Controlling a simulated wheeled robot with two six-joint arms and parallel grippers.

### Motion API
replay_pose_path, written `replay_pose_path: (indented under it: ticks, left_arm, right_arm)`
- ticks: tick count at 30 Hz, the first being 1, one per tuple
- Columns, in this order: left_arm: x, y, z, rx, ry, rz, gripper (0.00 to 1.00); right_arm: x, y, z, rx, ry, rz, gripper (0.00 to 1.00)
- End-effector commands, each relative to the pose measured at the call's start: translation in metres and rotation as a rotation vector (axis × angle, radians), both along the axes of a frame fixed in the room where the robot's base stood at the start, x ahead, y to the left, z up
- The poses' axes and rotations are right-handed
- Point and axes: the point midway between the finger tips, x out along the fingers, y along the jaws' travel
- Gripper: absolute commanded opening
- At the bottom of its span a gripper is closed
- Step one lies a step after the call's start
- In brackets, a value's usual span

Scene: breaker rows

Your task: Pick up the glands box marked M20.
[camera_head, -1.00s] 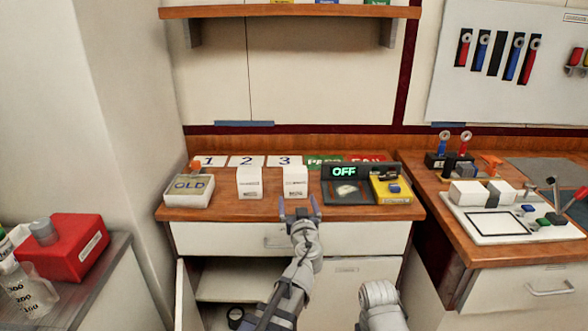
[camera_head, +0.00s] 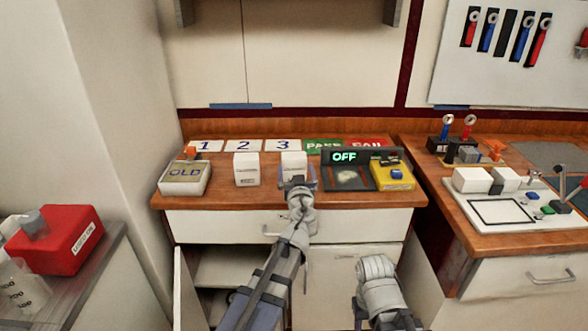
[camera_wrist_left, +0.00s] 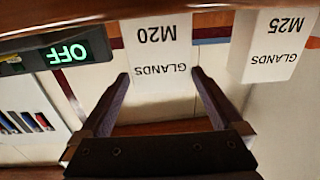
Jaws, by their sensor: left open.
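The glands box marked M20 (camera_head: 293,164) is the white box standing upright on the wooden worktop in front of the 3 card. In the left wrist view, which is upside down, its label reads GLANDS M20 (camera_wrist_left: 158,42). My left gripper (camera_head: 298,180) is open in front of this box. In the wrist view its fingertips (camera_wrist_left: 160,78) lie on either side of the box's label end; I cannot tell whether they touch it. A second white box, marked M25 (camera_wrist_left: 277,48), stands to its left in the head view (camera_head: 246,169).
The OFF display unit (camera_head: 350,157) and a yellow box (camera_head: 393,176) stand close to the right of the M20 box. A tray marked OLD (camera_head: 184,178) is at the left. An open cupboard door (camera_head: 188,288) is below the worktop.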

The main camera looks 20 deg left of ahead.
Motion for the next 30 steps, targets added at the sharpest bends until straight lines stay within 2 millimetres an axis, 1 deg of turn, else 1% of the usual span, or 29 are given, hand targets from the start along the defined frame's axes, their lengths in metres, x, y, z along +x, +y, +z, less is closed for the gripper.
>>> replay_pose_path:
  ticks: [1,6,9,16,17,30]
  left_arm:
    - [0.007,0.002,-0.001,0.000,0.000,0.001,1.00]
    - [0.031,0.012,-0.002,0.000,0.000,0.002,1.00]
    - [0.042,0.016,-0.002,0.000,0.000,0.001,1.00]
    - [0.043,0.017,-0.002,0.000,0.000,0.000,1.00]
    - [0.043,0.017,-0.002,0.000,0.000,0.001,0.99]
    - [0.043,0.017,-0.002,0.000,0.000,0.001,0.49]
  right_arm:
    - [0.000,0.000,-0.001,0.000,0.000,0.000,0.50]
    - [0.000,0.000,-0.002,0.000,0.000,0.000,0.50]
    - [0.000,0.000,-0.002,0.000,0.000,0.000,0.50]
    - [0.000,0.000,-0.002,0.000,0.000,0.000,0.50]
    - [0.000,0.000,-0.002,0.000,0.000,0.000,0.50]
    - [0.000,0.000,-0.002,0.000,0.000,0.000,0.50]
